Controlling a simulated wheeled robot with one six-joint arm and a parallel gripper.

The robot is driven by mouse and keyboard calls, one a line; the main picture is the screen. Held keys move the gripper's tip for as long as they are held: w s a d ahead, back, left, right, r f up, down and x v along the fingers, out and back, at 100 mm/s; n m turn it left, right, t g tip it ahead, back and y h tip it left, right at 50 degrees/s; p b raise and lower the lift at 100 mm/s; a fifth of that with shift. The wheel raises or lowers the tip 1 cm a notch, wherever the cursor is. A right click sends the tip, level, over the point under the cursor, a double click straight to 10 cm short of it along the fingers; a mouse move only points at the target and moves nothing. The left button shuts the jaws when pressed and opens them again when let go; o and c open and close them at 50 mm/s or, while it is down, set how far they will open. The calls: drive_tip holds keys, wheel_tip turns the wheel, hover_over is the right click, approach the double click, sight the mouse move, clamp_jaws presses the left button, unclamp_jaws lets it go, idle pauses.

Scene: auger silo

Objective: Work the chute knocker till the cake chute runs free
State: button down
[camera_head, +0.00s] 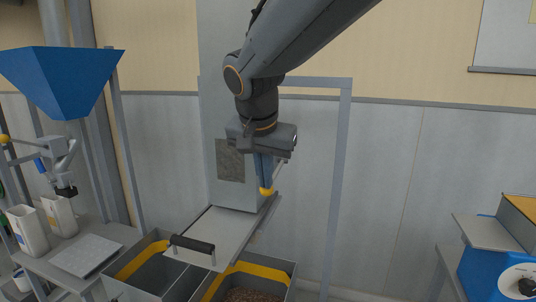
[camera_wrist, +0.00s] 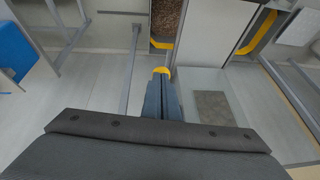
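The cake chute (camera_head: 222,232) is a pale grey sloping trough below a tall grey housing with a dark window (camera_head: 230,160). A black handle (camera_head: 193,244) crosses its lower end. The chute knocker's yellow knob (camera_head: 266,191) is beside the housing's right side; it also shows in the wrist view (camera_wrist: 161,70). My gripper (camera_head: 265,180) points down, its two dark blue fingers close together with the knob at their tips. In the wrist view the fingers (camera_wrist: 162,90) look closed on it. The fingers hide most of the knocker's arm. No cake shows on the chute's visible surface.
Two grey bins with yellow edges stand below the chute; the right one (camera_head: 245,294) holds brown crumbs. A blue hopper (camera_head: 62,75) and a bench (camera_head: 90,255) are at left. A blue machine (camera_head: 500,275) stands at right. Grey frame post (camera_head: 336,190) is near my gripper.

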drive_tip(key=s+v, duration=0.1)
drive_tip(key=v, duration=1.2)
drive_tip(key=shift+s+f, duration=0.15)
drive_tip(key=shift+f, duration=0.15)
drive_tip(key=d+f+n+g, duration=0.2)
drive_tip(key=d+f, duration=1.1)
drive_tip(key=f, duration=0.5)
drive_tip(key=s+d+f+g, duration=0.1)
drive_tip(key=s+d+f, duration=0.3)
drive_tip(key=d+f, duration=0.2)
drive_tip(key=s+d+f+n+g, duration=0.1)
drive_tip(key=s+d+f, duration=0.3)
drive_tip(key=d+f, duration=0.2)
wheel_tip(320, 180, down, 2)
drive_tip(key=shift+s+f, duration=0.25)
drive_tip(key=shift+s, duration=0.15)
drive_tip(key=shift+d, duration=0.1)
